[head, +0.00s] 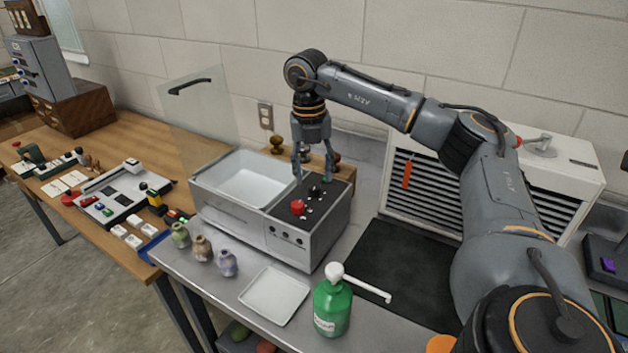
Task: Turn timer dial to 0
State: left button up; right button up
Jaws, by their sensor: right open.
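A grey bench machine (282,248) with an open white basin stands on the metal bench. Its dark top panel (334,202) carries a red knob (297,207), a black dial (315,190) and small white marks. I cannot read any number at the dial. My right gripper (313,180) hangs from above over the panel, pointing down and open. Its fingers are at the black dial, one on either side in this view; I cannot tell whether they touch it. My left gripper is not in view.
A clear raised lid (200,120) stands behind the basin (248,180). A green pump bottle (332,306), a white tray (274,295) and small jars (202,248) stand in front. A louvred unit (432,195) and black mat (400,270) lie to the right.

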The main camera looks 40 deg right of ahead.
aim_at(315, 187)
jog(key=shift+f, duration=1.55)
jog(key=shift+c, duration=0.2)
grip_shut()
jog(key=shift+s, duration=0.1)
